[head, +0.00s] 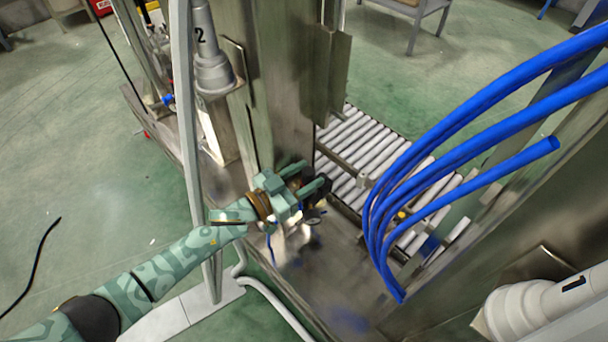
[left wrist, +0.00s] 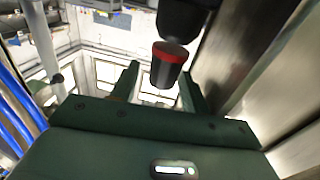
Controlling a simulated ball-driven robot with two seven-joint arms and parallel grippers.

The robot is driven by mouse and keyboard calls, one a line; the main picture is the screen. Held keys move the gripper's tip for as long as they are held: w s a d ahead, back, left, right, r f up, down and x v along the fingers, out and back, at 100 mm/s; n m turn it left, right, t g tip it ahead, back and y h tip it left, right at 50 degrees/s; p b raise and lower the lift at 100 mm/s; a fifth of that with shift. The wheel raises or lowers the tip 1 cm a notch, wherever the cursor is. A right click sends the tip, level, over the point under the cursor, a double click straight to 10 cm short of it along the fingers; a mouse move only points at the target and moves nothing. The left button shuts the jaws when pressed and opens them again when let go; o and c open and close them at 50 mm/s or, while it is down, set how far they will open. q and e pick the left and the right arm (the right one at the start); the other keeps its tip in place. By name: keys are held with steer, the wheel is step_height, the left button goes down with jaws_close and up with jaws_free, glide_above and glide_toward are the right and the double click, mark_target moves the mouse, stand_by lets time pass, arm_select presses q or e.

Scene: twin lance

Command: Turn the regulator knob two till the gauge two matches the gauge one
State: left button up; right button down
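My left gripper (head: 310,177) reaches to the foot of the steel column, its two fingers apart. Dark fittings (head: 318,190) sit at its fingertips. In the left wrist view a black knob with a red ring (left wrist: 168,66) lies between the fingers, nearer the right finger, with a gap on the left. I cannot tell whether a finger touches it. A white unit marked 2 (head: 211,65) stands at upper left, and one marked 1 (head: 525,308) at lower right. No gauge face can be read. My right gripper is not in view.
A steel column (head: 285,90) rises right beside the left gripper. A grey upright post (head: 187,110) stands close to my left forearm. Thick blue hoses (head: 440,125) hang at the right. A roller conveyor (head: 365,150) lies behind. Green floor is open at left.

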arm_select(q)
steer(key=shift+w+a, duration=0.2)
stand_by(0.3)
steer(key=shift+t, duration=0.3)
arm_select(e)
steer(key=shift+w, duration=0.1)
